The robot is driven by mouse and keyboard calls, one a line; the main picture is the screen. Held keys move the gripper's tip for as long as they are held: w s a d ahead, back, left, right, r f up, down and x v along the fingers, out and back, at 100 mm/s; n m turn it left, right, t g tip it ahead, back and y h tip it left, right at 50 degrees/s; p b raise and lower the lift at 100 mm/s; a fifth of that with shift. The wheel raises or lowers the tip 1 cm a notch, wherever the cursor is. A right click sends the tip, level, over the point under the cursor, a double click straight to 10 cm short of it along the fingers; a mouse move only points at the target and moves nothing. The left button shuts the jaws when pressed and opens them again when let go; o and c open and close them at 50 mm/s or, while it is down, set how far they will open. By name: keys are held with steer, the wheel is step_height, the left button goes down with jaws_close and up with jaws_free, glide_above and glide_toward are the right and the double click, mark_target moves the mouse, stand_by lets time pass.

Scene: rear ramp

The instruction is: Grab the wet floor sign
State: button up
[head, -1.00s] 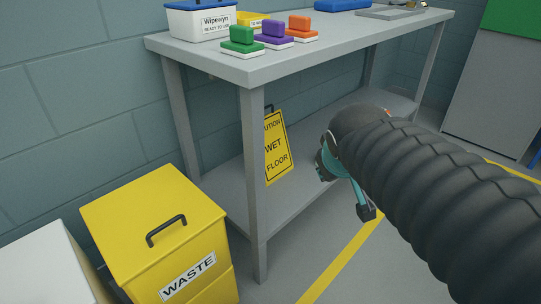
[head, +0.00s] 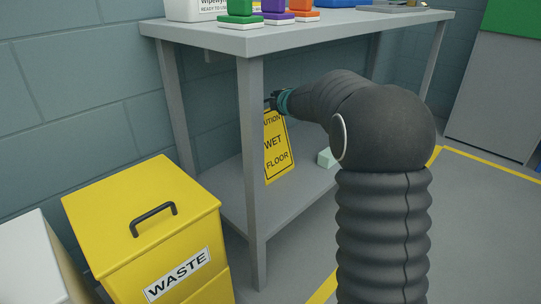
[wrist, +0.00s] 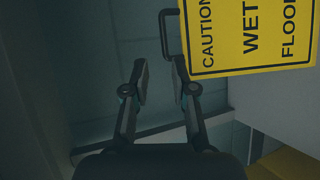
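The yellow wet floor sign (head: 275,150) stands on the lower shelf of the grey table, its left edge behind the front table leg. It fills the upper right of the wrist view (wrist: 250,35), turned sideways, with its dark handle (wrist: 164,35) at its left end. My gripper (head: 272,101) is at the top of the sign, beside the handle. In the wrist view my gripper (wrist: 161,62) has its two fingers apart with nothing held. The handle's outer bar lies just ahead, in line with the gap between the fingertips. Whether it is between the fingers in depth is unclear.
The grey table (head: 350,30) has its top above my gripper and a front leg (head: 252,170) to the left. A yellow waste bin (head: 150,220) stands at the lower left. A small pale block (head: 325,158) lies on the shelf right of the sign.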

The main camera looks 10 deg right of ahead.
mark_target(267, 101)
steer(key=shift+f+p+x, duration=0.15)
steer(key=shift+p+x, duration=0.6)
steer(key=shift+x, duration=2.85)
steer(key=shift+f+p+x, duration=0.15)
steer(key=shift+p+x, duration=0.6)
steer(key=shift+x, duration=2.8)
steer(key=shift+s+a, duration=0.1)
steer(key=shift+s, duration=0.05)
